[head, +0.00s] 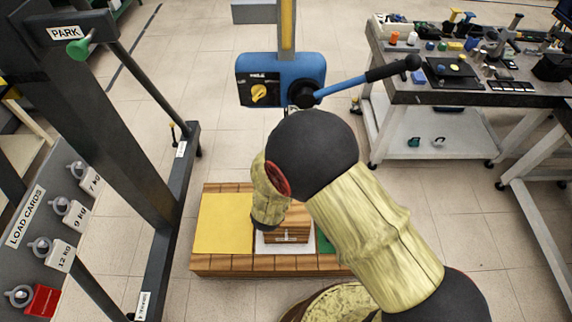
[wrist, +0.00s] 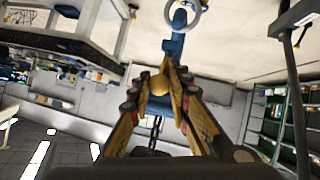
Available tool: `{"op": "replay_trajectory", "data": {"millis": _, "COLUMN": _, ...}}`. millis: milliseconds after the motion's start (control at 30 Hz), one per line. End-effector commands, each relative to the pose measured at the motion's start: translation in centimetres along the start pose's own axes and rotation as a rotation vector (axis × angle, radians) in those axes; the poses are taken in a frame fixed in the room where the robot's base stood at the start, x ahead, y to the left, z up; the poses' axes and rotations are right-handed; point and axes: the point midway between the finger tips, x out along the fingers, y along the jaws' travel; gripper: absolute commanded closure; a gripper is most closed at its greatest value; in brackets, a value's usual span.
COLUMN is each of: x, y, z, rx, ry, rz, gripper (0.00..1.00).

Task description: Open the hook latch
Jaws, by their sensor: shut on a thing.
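In the wrist view, the yellow fingers of my gripper (wrist: 162,76) come together around a small gold ball-like piece (wrist: 158,86). A blue hook part (wrist: 178,42) rises just beyond the fingertips, with a grey ring (wrist: 182,17) at its top. The gold piece appears to belong to the hook latch, but the fingers hide the joint. A dark chain (wrist: 153,135) shows between the fingers. In the head view, my own arm hides the gripper and the hook.
A blue hoist box (head: 300,75) with a yellow knob and a long blue lever (head: 345,87) stands close behind my arm. A wooden platform (head: 225,263) carries a small wooden box (head: 287,235). A load-card rack (head: 40,225) is left; a cluttered workbench (head: 420,97) is back right.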

Motion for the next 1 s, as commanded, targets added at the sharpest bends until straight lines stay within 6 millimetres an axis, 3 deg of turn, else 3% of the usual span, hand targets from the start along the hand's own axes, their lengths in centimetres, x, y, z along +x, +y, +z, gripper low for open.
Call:
{"op": "replay_trajectory", "data": {"millis": 33, "x": -0.5, "y": 0.4, "z": -0.8, "rx": -0.004, "ry": -0.025, "rz": -0.001, "gripper": 1.00}}
{"op": "replay_trajectory", "data": {"millis": 300, "x": -0.7, "y": 0.6, "z": -1.6, "rx": -0.028, "ry": -0.133, "rz": -0.023, "gripper": 1.00}}
{"op": "replay_trajectory", "data": {"millis": 1000, "x": -0.6, "y": 0.6, "z": -2.0, "rx": -0.046, "ry": -0.220, "rz": -0.042, "gripper": 1.00}}
